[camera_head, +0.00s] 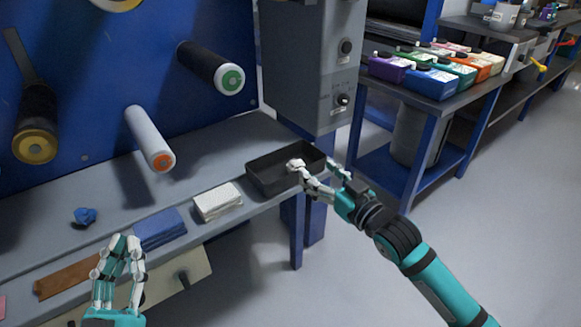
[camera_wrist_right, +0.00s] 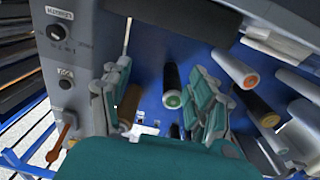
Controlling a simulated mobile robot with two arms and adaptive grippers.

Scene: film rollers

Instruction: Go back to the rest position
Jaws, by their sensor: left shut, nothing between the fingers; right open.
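My left gripper (camera_head: 121,243) is at the lower left in the head view, fingers pointing up and close together, in front of the bench's near edge. It holds nothing. My right gripper (camera_head: 316,168) is at the right end of the bench, with its fingers apart beside and over the black tray (camera_head: 268,188). In the right wrist view, the open right gripper (camera_wrist_right: 160,95) has nothing between its fingers. A small white shape at one fingertip lies over the tray; I cannot tell whether it is separate from the finger.
A blue cloth (camera_head: 160,228), a white cloth stack (camera_head: 217,202), a brown strip (camera_head: 68,279) and a crumpled blue piece (camera_head: 84,216) lie on the grey bench (camera_head: 190,174). Rollers (camera_head: 150,138) stick out from the blue panel. A grey control box (camera_head: 312,75) stands behind the tray.

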